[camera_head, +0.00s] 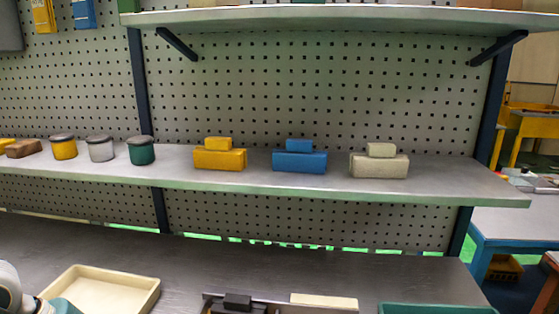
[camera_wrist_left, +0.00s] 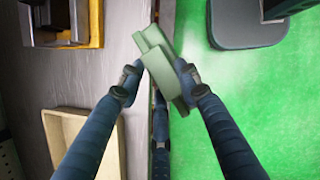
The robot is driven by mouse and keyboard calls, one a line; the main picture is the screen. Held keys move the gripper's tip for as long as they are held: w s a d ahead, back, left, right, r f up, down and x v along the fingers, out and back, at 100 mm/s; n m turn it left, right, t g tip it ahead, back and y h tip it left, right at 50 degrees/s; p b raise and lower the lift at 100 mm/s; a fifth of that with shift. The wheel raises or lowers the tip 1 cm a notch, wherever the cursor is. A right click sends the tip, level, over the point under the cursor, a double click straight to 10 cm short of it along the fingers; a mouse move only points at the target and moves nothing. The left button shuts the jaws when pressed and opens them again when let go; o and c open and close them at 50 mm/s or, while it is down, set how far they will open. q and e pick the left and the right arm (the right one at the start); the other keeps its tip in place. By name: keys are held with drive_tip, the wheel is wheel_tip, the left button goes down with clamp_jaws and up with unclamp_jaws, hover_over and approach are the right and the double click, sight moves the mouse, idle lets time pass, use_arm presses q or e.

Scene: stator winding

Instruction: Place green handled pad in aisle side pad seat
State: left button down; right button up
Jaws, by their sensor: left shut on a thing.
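The green handled pad (camera_wrist_left: 160,75) is in the left wrist view, pale green and tilted, with a narrower bar along its block. My left gripper (camera_wrist_left: 158,82) is shut on it, with one dark blue finger on each side. The pad is over the table's edge, between the grey top and the green floor. The left fingertips are not seen in the head view. My right gripper is in neither view. I cannot make out the aisle side pad seat; a dark fixture (camera_head: 238,304) is cut off at the head view's bottom edge.
A cream tray (camera_head: 70,305) stands at the table's left and also shows in the wrist view (camera_wrist_left: 60,122). A yellow-edged fixture (camera_wrist_left: 96,25) is beyond it. A green tray (camera_head: 437,309) is at lower right. Yellow, blue and cream handled blocks (camera_head: 378,165) stand on the shelf (camera_head: 450,186).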

use_arm(q)
drive_tip(key=d+m+g, duration=0.1)
drive_tip(key=m, duration=0.1)
drive_tip(key=d+m+g, duration=0.1)
drive_tip(key=m, duration=0.2)
drive_tip(key=d+m+g, duration=0.1)
drive_tip(key=m, duration=0.2)
drive_tip(key=shift+s+d+r, duration=0.2)
drive_tip(key=shift+d+r, duration=0.1)
drive_tip(key=shift+d, duration=0.1)
drive_tip(key=s+d+m+g+y, duration=0.2)
drive_tip(key=d+m+g+y, duration=0.1)
drive_tip(key=m, duration=1.1)
drive_tip(key=d+y, duration=0.1)
drive_tip(key=d, duration=0.1)
drive_tip(key=shift+d+r+m, duration=0.3)
drive_tip(key=shift+d+m, duration=0.1)
drive_tip(key=shift+s, duration=0.15)
